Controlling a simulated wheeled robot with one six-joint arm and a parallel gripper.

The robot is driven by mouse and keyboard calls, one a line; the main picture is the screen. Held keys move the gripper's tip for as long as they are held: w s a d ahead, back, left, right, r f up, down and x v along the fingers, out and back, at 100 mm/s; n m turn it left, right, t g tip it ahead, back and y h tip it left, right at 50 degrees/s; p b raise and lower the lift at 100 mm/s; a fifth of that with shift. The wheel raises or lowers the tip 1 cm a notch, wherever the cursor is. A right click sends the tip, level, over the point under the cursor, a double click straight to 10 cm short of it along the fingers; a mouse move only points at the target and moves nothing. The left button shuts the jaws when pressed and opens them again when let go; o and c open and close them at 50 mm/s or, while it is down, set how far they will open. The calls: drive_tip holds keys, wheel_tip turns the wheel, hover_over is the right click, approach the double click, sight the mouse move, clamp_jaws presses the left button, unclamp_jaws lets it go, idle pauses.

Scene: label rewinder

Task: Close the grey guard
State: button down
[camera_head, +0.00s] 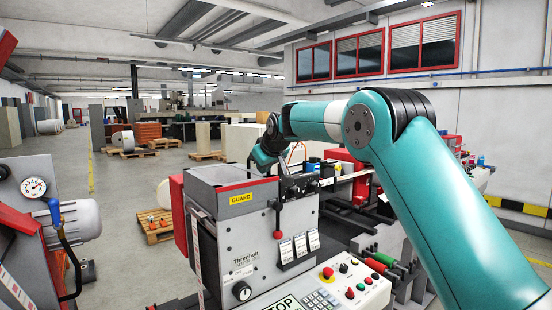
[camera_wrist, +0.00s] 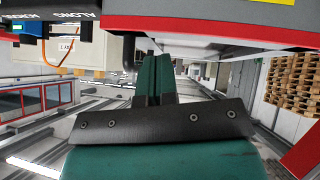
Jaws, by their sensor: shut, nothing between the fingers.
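The grey guard (camera_head: 215,200) is at the top of the grey machine, with a yellow GUARD label and a red strip along its edge. I cannot tell how far open it stands. My gripper (camera_head: 262,160) is at the guard's far right side, its fingertips partly hidden in the head view. In the wrist view, the gripper's teal fingers (camera_wrist: 154,72) are together and empty. There the guard's red edge (camera_wrist: 205,27) runs across the top right, close to the fingertips. I cannot tell whether they touch.
A black-knobbed dial (camera_head: 242,291), a red-knobbed lever (camera_head: 278,234) and a keypad panel (camera_head: 320,298) are on the machine's front. A motor with a gauge (camera_head: 70,222) stands at left. Pallets (camera_head: 158,225) lie on the floor behind; a clear aisle runs at left.

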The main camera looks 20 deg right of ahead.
sight(267, 178)
drive_tip(key=shift+w+d+f+b, duration=0.1)
drive_tip(key=shift+d+f+b, duration=0.1)
drive_tip(key=shift+d+f, duration=0.3)
drive_tip(key=shift+w+d+f+b, duration=0.15)
drive_tip(key=shift+d+f, duration=0.15)
drive_tip(key=shift+f, duration=0.35)
drive_tip(key=shift+d+f, duration=0.15)
drive_tip(key=shift+s+f, duration=0.1)
drive_tip(key=shift+f, duration=0.1)
drive_tip(key=shift+d+r, duration=0.1)
drive_tip(key=s+d+r+b, duration=0.1)
drive_tip(key=s+r, duration=0.6)
drive_tip(key=r, duration=0.5)
drive_tip(key=s+a+f+n+g+y+b, duration=0.1)
drive_tip(key=s+a+f+g+b, duration=0.1)
drive_tip(key=s+a+f, duration=0.6)
drive_tip(key=s+a+f+n+g+y+b, duration=0.15)
drive_tip(key=s+a+f, duration=0.3)
drive_tip(key=s, duration=0.45)
drive_tip(key=s+a+f+g, duration=0.2)
drive_tip(key=s+f, duration=0.2)
drive_tip(key=s, duration=0.5)
drive_tip(key=s+a+f+g+y+b, duration=0.1)
drive_tip(key=s+a+f, duration=0.1)
drive_tip(key=s+f, duration=0.3)
drive_tip(key=s+a+f+g, duration=0.2)
drive_tip(key=s+f, duration=0.3)
drive_tip(key=s, duration=0.8)
drive_tip(key=shift+n+g+y+b, duration=0.35)
drive_tip(key=shift+b, duration=0.05)
